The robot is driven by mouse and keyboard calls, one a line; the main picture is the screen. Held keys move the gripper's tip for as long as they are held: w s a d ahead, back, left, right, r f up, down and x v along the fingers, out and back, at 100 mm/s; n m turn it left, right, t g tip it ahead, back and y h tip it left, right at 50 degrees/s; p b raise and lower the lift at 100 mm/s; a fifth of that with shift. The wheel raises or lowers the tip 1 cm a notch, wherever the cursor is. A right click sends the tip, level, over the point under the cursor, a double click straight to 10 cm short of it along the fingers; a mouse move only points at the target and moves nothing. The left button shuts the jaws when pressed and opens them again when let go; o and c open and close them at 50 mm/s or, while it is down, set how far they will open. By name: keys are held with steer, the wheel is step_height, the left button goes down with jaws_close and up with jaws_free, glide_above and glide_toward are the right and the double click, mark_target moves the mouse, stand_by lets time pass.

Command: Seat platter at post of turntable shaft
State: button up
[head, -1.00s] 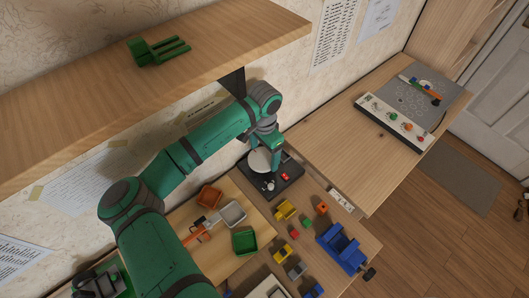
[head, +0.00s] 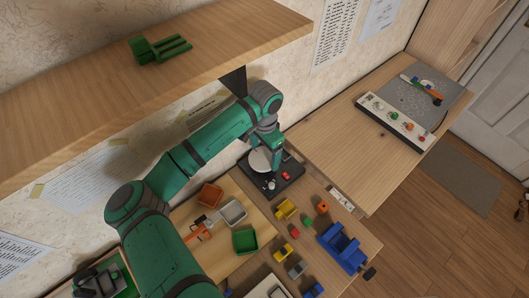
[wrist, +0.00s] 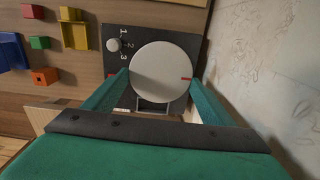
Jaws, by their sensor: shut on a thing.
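The platter is a pale round disc (wrist: 158,72) with a red mark at its right edge in the wrist view. My gripper (wrist: 160,82) has one green finger on each side of the disc, shut on it. The dark turntable base (wrist: 137,33) lies beneath, with a round knob (wrist: 113,45) beside the numbers 1, 2, 3. In the head view the platter (head: 259,161) is over the back left of the base (head: 291,185), partly covered by my gripper (head: 275,161). The shaft post is hidden, and I cannot tell whether the platter rests on it.
Yellow (head: 285,210), red, green and orange blocks lie right of the base. A blue holder (head: 342,246) stands farther right. The wall is close behind; a shelf (head: 120,75) overhangs.

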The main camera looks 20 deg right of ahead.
mark_target(265, 156)
steer(key=shift+f, duration=0.7)
stand_by(0.6)
steer(key=shift+a, duration=0.1)
steer(key=shift+f, duration=0.75)
stand_by(1.4)
steer(key=o, duration=1.1)
steer(key=shift+o, duration=0.3)
steer(key=shift+r, duration=0.15)
steer(key=shift+r, duration=3.4)
